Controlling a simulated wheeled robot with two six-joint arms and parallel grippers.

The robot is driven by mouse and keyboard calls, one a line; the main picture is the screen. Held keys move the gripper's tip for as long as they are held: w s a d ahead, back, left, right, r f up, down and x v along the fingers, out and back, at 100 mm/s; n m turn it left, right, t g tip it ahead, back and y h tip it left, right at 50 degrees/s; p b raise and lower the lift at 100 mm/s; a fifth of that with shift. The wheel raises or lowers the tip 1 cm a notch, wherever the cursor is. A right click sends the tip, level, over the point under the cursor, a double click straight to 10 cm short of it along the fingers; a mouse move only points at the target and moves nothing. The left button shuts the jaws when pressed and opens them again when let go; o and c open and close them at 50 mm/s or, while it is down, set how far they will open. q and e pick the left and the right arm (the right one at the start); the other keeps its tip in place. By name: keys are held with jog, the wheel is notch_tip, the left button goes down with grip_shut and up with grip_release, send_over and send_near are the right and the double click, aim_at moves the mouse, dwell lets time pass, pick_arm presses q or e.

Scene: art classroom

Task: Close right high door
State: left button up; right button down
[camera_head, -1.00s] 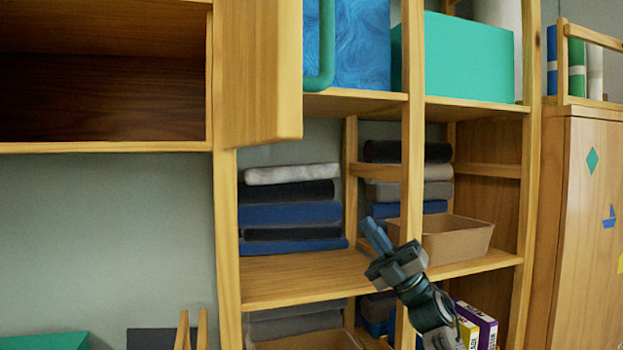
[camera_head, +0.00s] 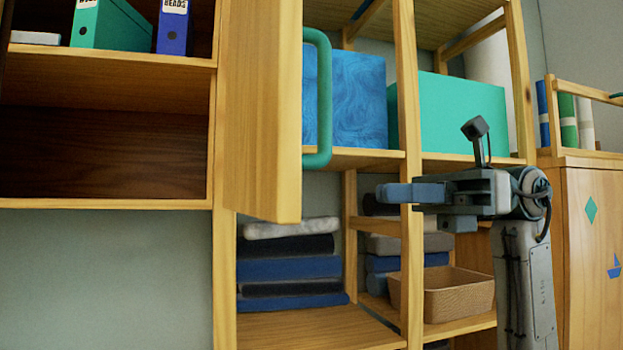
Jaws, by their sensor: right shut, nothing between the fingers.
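The right high door (camera_head: 262,110) is a light wood panel that stands open, swung out toward me on the right side of the high wall cabinet (camera_head: 100,150). Its green tube handle (camera_head: 324,100) is on the door's right-facing side. My right gripper (camera_head: 388,193) is shut and empty, pointing left. It is to the right of the door and a little below the handle, apart from both, in front of the shelf unit. My left gripper is not in view.
The open shelf unit (camera_head: 411,130) behind holds a blue box (camera_head: 355,95), a teal box (camera_head: 470,115), folded cloths (camera_head: 290,267) and a brown basket (camera_head: 455,295). Binders (camera_head: 112,25) stand in the cabinet. A wooden cupboard (camera_head: 590,260) is at the right.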

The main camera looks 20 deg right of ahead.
jog(key=s+a+p, duration=0.1)
jog(key=a+p, duration=0.4)
jog(key=a, duration=0.6)
jog(key=shift+d, duration=0.1)
